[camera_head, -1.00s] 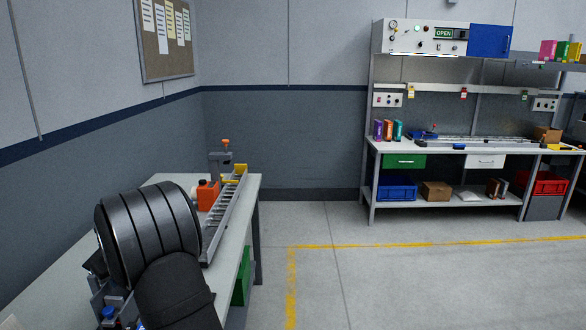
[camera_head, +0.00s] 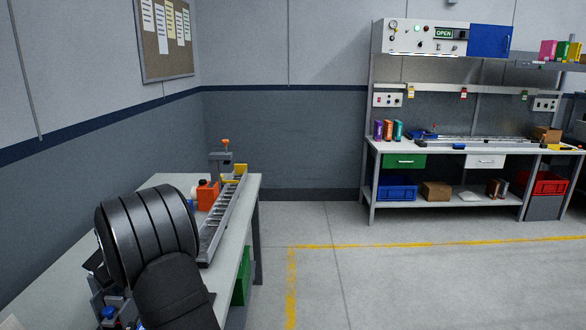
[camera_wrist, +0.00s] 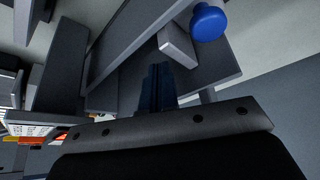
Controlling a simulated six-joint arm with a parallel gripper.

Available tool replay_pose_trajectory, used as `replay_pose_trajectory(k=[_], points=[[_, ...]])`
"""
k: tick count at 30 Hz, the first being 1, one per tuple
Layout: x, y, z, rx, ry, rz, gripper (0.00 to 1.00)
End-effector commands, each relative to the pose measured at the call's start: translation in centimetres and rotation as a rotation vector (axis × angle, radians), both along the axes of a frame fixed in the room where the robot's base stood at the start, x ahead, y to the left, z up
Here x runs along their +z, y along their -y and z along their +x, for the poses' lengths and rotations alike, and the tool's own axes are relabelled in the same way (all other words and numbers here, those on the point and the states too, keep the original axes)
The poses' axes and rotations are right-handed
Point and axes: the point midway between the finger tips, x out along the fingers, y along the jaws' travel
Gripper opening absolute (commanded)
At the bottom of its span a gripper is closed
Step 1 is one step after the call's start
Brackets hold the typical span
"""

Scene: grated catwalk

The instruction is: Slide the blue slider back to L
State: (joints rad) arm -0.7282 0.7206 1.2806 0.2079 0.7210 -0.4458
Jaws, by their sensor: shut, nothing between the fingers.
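A round blue knob (camera_wrist: 208,22) on a short grey post (camera_wrist: 177,42) shows at the top of the wrist view, and I take it for the blue slider. It stands beyond my gripper (camera_wrist: 157,78) and to the right of its dark fingers, which are shut and empty. Whether the fingers touch the post or the parts below cannot be told. In the head view a blue knob (camera_head: 109,313) shows at the lower left beside my arm; I cannot tell for sure that it is the same one. My gripper is hidden there. No L mark is readable.
The near bench (camera_head: 228,238) carries a long grey rail (camera_head: 222,218), an orange block (camera_head: 207,195) and a yellow piece (camera_head: 238,170). The floor between is clear.

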Motion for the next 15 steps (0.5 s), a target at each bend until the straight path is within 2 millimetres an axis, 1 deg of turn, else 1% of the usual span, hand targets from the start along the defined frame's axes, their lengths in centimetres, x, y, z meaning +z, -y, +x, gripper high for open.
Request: replay_pose_trajectory(k=[15], points=[[0.0, 0.0, -1.3, 0.0, -0.001, -0.001, 0.0]])
